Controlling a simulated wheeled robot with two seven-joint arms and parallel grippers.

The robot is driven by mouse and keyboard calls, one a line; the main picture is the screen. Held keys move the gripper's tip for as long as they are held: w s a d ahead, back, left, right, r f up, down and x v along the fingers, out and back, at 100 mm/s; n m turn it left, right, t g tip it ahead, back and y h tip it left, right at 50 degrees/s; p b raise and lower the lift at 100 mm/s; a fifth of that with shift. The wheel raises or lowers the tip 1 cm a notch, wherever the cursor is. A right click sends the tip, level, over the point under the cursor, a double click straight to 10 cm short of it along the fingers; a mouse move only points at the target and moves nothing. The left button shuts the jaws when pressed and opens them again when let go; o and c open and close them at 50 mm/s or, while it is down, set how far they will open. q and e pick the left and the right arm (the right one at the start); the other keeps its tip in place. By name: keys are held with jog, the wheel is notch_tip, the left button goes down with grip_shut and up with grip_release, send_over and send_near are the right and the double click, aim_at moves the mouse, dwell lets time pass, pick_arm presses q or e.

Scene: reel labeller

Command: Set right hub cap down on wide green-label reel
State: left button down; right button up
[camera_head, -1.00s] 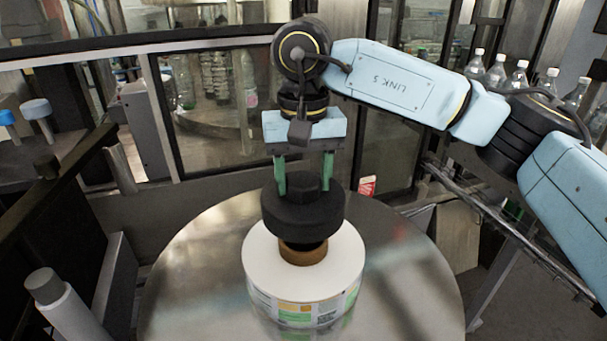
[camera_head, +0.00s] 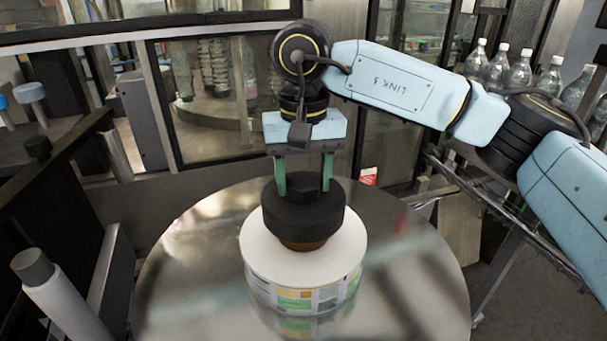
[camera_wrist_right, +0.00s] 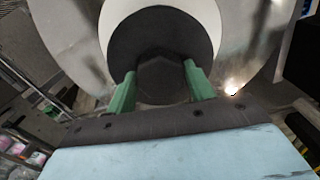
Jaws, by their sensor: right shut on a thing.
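The wide green-label reel (camera_head: 300,286) is a white roll with green and orange label print, lying flat on a round metal table. Its brown core shows at the top under the hub cap. The right hub cap (camera_head: 303,220) is a black disc with a raised hexagonal knob, right above the core; whether it touches the reel I cannot tell. My right gripper (camera_head: 304,180) comes from above with green fingers shut on the cap's knob. In the right wrist view the cap (camera_wrist_right: 160,45) sits between the green fingers, with the white reel (camera_wrist_right: 205,18) around it. My left gripper is not in view.
The round metal table (camera_head: 190,280) has free room around the reel. Clear bottles (camera_head: 520,68) line a conveyor at the right. Glass machine panels stand behind.

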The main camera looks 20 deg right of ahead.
jog(key=shift+f+b, duration=1.5)
jog(key=shift+f, duration=0.4)
jog(key=o, duration=1.3)
jog(key=shift+c, duration=0.2)
notch_tip(320, 180, up, 14)
jog(key=shift+f, duration=0.25)
